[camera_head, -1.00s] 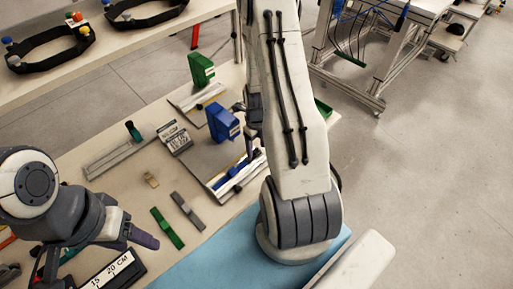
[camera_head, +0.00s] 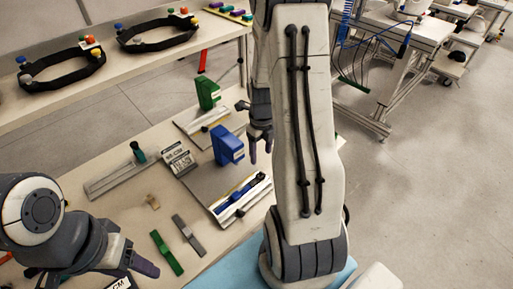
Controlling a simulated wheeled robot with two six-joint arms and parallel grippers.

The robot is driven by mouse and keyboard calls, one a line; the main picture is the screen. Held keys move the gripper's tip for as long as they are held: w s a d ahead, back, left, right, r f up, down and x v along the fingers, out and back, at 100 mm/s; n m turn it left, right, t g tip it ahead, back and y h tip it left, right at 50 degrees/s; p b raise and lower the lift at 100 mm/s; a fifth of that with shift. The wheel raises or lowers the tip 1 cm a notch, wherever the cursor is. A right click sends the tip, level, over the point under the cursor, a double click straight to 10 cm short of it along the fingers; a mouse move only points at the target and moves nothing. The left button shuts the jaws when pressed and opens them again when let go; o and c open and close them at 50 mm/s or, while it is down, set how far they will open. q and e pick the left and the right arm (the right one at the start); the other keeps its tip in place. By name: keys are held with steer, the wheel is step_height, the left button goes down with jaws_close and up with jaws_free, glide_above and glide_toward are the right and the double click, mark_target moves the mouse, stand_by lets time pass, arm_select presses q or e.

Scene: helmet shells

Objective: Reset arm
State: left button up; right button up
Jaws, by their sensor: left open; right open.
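My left arm comes in at the lower left. Its dark gripper (camera_head: 142,267) with a purple fingertip hangs over the near left part of the table, open, with part of it hidden by the arm and the frame edge. My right arm stands tall in the middle. Its gripper (camera_head: 261,148) points down, open, with purple-tipped fingers and nothing seen between them. It is just right of the blue upright block (camera_head: 227,145) and behind the white tray (camera_head: 243,197) holding a blue and black tool.
A green block (camera_head: 208,92), a small sign (camera_head: 178,158), a metal rail (camera_head: 115,180), a green strip (camera_head: 166,252) and a grey strip (camera_head: 189,235) are on the table. Black bands (camera_head: 62,70) with coloured knobs lie on the rear bench. Open floor is at right.

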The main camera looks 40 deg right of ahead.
steer(key=s+a+r+n, duration=0.1)
steer(key=a+r+n, duration=0.4)
steer(key=a+n, duration=0.55)
steer(key=s+a+r+n, duration=0.1)
steer(key=a+r+n, duration=0.4)
steer(key=a+n, duration=0.55)
steer(key=s+a+r+n, duration=0.2)
steer(key=s+a+n, duration=0.3)
steer(key=n, duration=0.5)
steer(key=s+a+r+n+y, duration=0.1)
steer(key=s+a+r+n, duration=0.1)
steer(key=s+a+n, duration=0.3)
steer(key=s+n, duration=0.4)
steer(key=n, duration=0.2)
steer(key=shift+s+r+n, duration=0.2)
steer(key=shift+r+n, duration=0.05)
steer(key=shift+n, duration=0.05)
